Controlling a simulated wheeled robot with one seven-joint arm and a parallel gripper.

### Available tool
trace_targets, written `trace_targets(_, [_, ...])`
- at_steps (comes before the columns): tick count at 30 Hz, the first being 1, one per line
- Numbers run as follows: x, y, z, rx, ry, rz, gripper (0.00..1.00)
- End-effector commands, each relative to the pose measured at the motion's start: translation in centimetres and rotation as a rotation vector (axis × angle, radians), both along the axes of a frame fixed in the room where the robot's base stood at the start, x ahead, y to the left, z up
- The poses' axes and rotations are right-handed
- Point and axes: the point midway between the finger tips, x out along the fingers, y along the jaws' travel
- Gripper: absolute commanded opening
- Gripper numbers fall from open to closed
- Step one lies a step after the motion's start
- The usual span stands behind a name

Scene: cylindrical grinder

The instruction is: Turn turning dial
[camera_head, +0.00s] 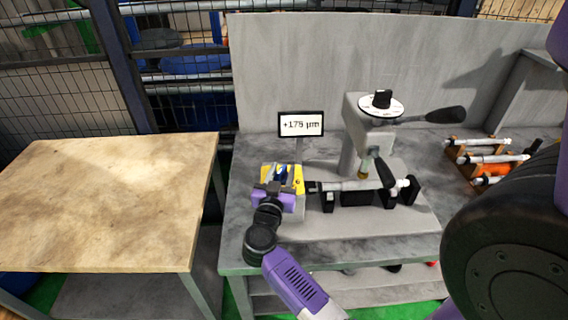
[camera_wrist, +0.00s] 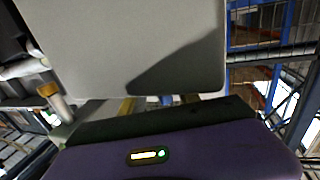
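The black dial knob (camera_head: 382,98) sits on a white marked disc (camera_head: 380,107) on top of the grey grinder head (camera_head: 357,135). A small display (camera_head: 301,124) to its left reads about +175 µm. My gripper (camera_head: 280,184) is at the left end of the grinder, below the display and well away from the dial knob. A yellow piece with blue in it (camera_head: 296,172) shows right at the gripper; I cannot tell whether they touch. In the wrist view, a large grey panel (camera_wrist: 130,50) fills the middle, and my fingertips are not clear.
A shaft (camera_head: 350,185) lies across black supports on the grinder bed. A dark-ended lever (camera_head: 440,115) sticks out right of the head. Several metal shafts (camera_head: 485,158) rest on a rack at the right. A bare wooden table (camera_head: 105,190) stands left; a grey wall (camera_head: 300,60) is behind.

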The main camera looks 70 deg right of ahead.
Motion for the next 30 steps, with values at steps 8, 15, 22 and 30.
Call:
trace_targets(8, [0.1,-3.0,0.4,-0.005,-0.003,-0.010,0.36])
trace_targets(15, [0.2,-3.2,0.6,-0.008,-0.004,-0.008,0.36])
trace_targets(22, [0.2,-3.2,0.7,-0.009,-0.005,-0.007,0.09])
trace_targets(30, [0.2,-3.2,0.8,-0.010,-0.005,-0.006,0.03])
